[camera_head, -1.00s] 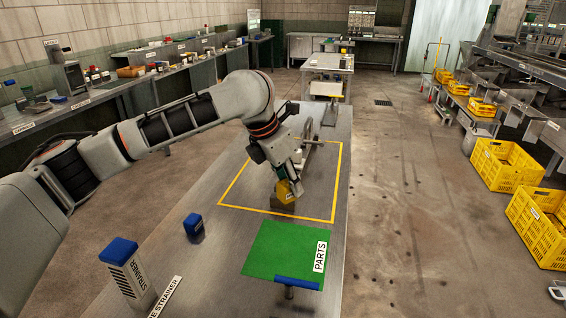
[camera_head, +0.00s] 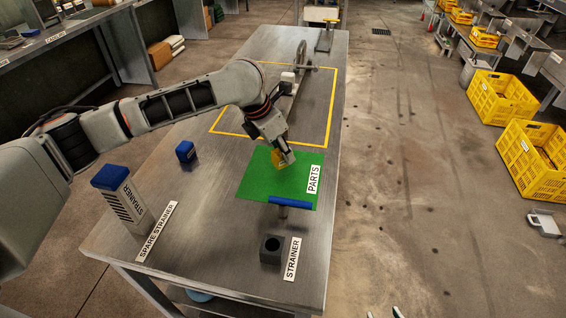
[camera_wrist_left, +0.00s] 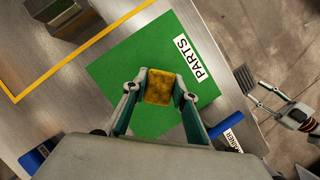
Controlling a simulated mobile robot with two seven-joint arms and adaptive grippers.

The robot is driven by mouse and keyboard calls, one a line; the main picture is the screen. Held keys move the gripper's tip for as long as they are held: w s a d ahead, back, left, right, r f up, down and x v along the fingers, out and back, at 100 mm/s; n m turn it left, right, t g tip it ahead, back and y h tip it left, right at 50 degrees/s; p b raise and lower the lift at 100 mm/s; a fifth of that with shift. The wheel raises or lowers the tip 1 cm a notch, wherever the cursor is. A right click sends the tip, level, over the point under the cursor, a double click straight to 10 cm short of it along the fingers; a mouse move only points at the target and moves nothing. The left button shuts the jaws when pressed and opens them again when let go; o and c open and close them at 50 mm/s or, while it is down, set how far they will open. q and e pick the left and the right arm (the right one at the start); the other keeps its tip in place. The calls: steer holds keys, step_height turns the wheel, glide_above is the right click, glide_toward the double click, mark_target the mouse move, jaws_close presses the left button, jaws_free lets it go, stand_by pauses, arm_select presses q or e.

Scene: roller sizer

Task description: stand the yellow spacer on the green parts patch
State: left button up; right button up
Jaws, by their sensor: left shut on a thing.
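My left gripper (camera_head: 283,163) is shut on the yellow spacer (camera_head: 277,157), over the upper part of the green parts patch (camera_head: 255,183). In the left wrist view, the spacer (camera_wrist_left: 158,87) sits between the two fingers with the green patch (camera_wrist_left: 118,62) behind it. I cannot tell whether its bottom touches the patch. My right gripper (camera_wrist_left: 265,96) appears at the right of the left wrist view, away from the patch, with its fingers apart and empty. Only its tips show at the bottom of the head view.
A blue-topped T-handled part (camera_head: 288,203) stands at the patch's front edge. A dark block with a hole (camera_head: 272,249), a small blue block (camera_head: 186,151) and a blue-capped strainer box (camera_head: 117,190) stand nearby. A yellow-taped area (camera_head: 228,133) lies behind the patch.

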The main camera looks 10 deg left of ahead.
mark_target(283, 162)
arm_select(q)
step_height(283, 162, down, 4)
steer(key=shift+f, duration=0.2)
steer(key=shift+r, duration=0.1)
steer(key=o, duration=1.1)
steer(key=p+v, duration=0.1)
steer(key=v, duration=1.1)
